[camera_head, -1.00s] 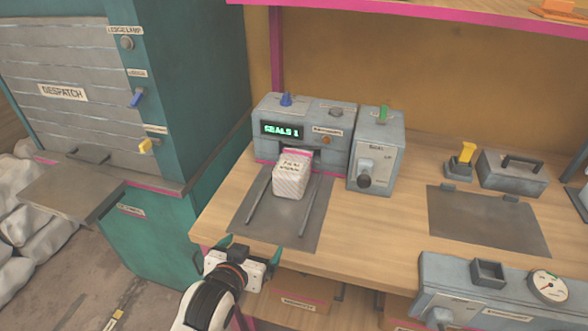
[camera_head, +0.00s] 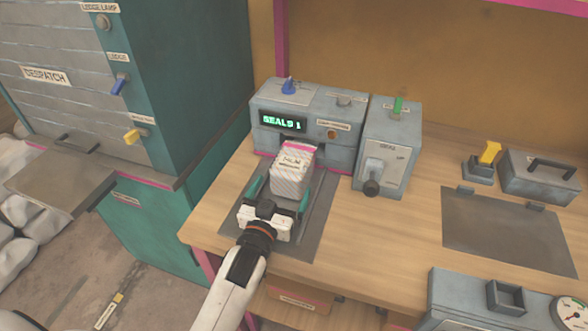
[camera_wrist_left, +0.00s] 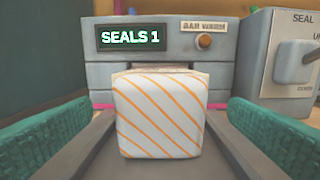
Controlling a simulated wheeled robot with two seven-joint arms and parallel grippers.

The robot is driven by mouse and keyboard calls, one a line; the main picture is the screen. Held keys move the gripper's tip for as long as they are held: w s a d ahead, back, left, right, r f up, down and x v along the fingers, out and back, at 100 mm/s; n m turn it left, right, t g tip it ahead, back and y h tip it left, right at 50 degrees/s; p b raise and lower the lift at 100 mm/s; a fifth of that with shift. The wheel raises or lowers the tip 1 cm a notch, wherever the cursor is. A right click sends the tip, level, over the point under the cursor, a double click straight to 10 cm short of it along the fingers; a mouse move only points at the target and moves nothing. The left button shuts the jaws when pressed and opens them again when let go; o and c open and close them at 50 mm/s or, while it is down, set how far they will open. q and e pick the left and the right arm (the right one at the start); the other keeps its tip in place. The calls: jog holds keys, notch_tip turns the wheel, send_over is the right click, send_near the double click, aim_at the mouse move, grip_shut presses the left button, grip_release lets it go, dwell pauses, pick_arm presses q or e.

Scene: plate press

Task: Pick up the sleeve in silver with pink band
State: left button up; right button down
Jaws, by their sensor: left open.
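A pale, boxy sleeve (camera_head: 292,172) with thin diagonal stripes and a label on top sits at the mouth of the sealing machine. A pink strip shows at its far top edge in the head view. In the left wrist view the sleeve (camera_wrist_left: 158,115) looks white with orange diagonal stripes. My left gripper (camera_head: 281,194) is open, low over the grey plate, its green fingers pointing at the sleeve. In the wrist view the fingers stand to either side of the sleeve, with gaps on both sides. My right gripper is not in view.
The sealing machine (camera_head: 335,122), its screen reading "SEALS 1", stands behind the sleeve. A grey box with a lever (camera_head: 386,150) stands to its right. Low rails flank the sleeve on the plate (camera_head: 310,235). A dark mat (camera_head: 505,235) lies farther right; bare wood lies between.

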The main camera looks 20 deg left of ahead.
aim_at(292, 170)
pick_arm(q)
jog(key=w, duration=0.7)
jog(key=shift+w+d+f+p, duration=0.15)
jog(key=shift+w+f+p, duration=0.2)
jog(key=shift+w, duration=0.05)
jog(key=c, duration=1.1)
jog(key=shift+r, duration=0.1)
jog(key=shift+c, duration=0.7)
jog(key=shift+s, duration=0.1)
